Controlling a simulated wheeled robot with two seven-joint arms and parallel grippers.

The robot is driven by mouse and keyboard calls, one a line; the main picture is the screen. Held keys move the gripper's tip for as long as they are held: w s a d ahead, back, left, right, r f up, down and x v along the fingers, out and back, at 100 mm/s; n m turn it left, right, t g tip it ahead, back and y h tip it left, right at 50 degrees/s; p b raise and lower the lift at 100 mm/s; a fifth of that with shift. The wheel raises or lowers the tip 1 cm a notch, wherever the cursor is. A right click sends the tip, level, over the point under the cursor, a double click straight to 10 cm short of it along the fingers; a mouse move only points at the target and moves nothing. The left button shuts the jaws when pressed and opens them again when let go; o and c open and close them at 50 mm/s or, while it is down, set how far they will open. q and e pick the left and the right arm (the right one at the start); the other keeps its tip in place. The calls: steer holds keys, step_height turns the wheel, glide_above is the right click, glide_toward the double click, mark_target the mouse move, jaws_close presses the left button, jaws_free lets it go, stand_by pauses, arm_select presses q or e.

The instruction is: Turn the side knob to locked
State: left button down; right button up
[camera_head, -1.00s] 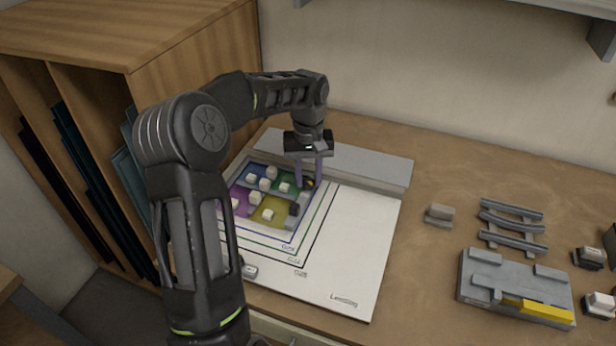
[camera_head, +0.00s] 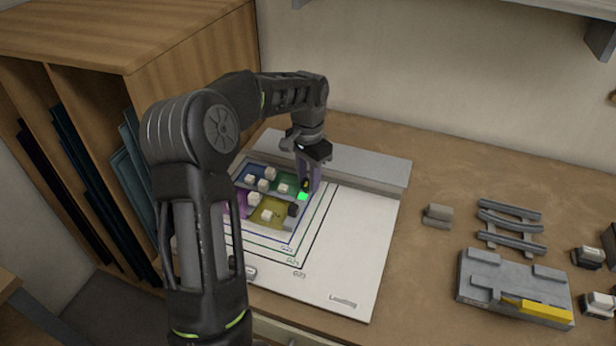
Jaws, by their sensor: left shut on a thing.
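My left gripper (camera_head: 307,182) reaches down at the right edge of the coloured glass panel (camera_head: 262,205) and is shut on a small side knob there. The knob is mostly hidden between the fingers; a dark and yellow bit shows at the fingertips. A bright green patch (camera_head: 303,196) shows just below them. A dark knob-like piece (camera_head: 293,210) sits a little lower on the same edge. The panel has blue, green, purple and yellow fields with several white cubes on it. My right gripper is not in view.
The panel lies on a white board (camera_head: 350,250) with printed outlines and a grey bar (camera_head: 375,168) behind. To the right are a small grey block (camera_head: 437,215), a rack (camera_head: 511,225) and a grey fixture with a yellow bar (camera_head: 515,285). A wooden shelf (camera_head: 125,40) stands left.

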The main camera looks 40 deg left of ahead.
mark_target(308, 181)
arm_select(q)
steer(key=shift+r+m, duration=0.1)
steer(key=shift+m, duration=0.4)
steer(key=c, duration=1.1)
jaws_free()
step_height(308, 181, up, 8)
steer(key=shift+f+b, duration=0.15)
steer(key=shift+b, duration=0.45)
